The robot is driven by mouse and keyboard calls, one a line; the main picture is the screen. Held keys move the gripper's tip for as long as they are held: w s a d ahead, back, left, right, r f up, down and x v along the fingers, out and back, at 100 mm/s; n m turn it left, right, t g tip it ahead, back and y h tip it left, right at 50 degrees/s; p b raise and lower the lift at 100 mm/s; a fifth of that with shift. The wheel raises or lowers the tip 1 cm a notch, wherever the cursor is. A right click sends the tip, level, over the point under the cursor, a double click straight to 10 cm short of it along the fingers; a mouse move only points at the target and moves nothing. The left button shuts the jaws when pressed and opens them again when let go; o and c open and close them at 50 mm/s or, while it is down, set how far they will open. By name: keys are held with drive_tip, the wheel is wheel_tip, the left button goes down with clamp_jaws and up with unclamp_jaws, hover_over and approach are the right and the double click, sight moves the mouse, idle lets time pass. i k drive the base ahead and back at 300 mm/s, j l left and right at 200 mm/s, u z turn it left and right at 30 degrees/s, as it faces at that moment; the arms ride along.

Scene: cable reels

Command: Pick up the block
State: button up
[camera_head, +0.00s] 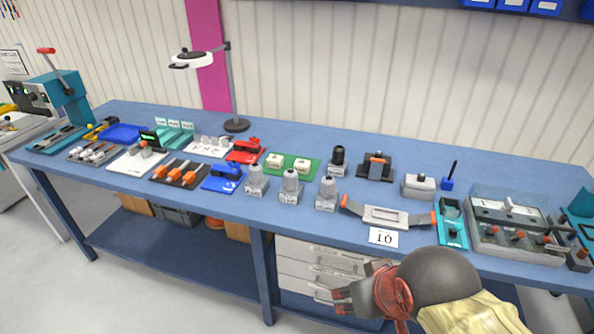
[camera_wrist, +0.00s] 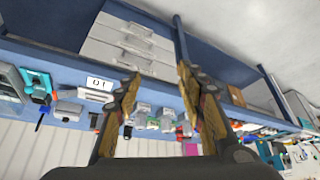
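I cannot tell for sure which thing is the block. Candidates on the blue workbench (camera_head: 330,150) are two cream blocks (camera_head: 302,166) on a green board and a small blue block (camera_head: 447,184) with a black rod standing in it. My gripper (camera_head: 345,300) is in front of the bench, below its front edge and apart from everything on top. In the wrist view my gripper (camera_wrist: 158,76) has its two fingers spread with nothing between them. That view is upside down and shows the bench edge and the drawers.
Many fixtures stand along the bench, including grey knobbed units (camera_head: 290,187), a grey plate with orange-ended arms (camera_head: 385,216) and a control panel (camera_head: 510,215). A lamp (camera_head: 235,125) rises at the back. Drawers (camera_head: 320,265) sit under the bench. A strip along the bench back is clear.

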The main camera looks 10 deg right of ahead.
sight(276, 161)
drive_tip(key=i+j+z, duration=0.1)
drive_tip(key=i+j, duration=0.55)
drive_tip(key=i+j+z, duration=0.15)
drive_tip(key=i+j, duration=0.15)
drive_tip(key=j, duration=0.15)
drive_tip(key=i+j+z, duration=0.1)
drive_tip(key=i+j, duration=0.2)
drive_tip(key=j, duration=0.15)
drive_tip(key=i+j+z, duration=0.1)
drive_tip(key=i+j, duration=0.2)
drive_tip(key=j, duration=0.15)
drive_tip(key=i+j, duration=0.25)
drive_tip(key=j, duration=0.2)
drive_tip(key=i+z, duration=0.05)
